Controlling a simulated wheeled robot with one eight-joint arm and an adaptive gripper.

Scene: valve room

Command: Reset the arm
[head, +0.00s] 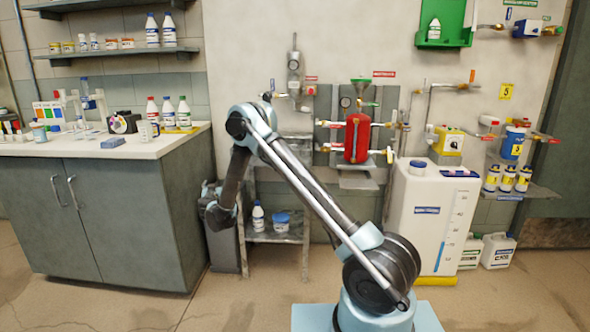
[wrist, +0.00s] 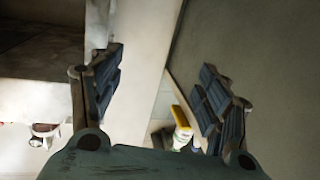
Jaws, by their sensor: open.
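My arm reaches up from its base in the head view and bends down to the left. Its end hangs in front of the gap between the counter cabinet and the metal shelf stand, where the fingers are too small and dark to make out. In the wrist view my gripper (wrist: 160,88) shows both dark ridged finger pads, spread wide apart. Nothing is held between them. A pale upright surface and a grey-green surface lie beyond the fingers.
A grey cabinet (head: 100,215) with a cluttered white counter stands at left. A stand (head: 270,237) holds a bottle and a blue-lidded tub. A red tank (head: 357,138) is on the wall, and a white tank (head: 418,222) stands right. Floor at front left is clear.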

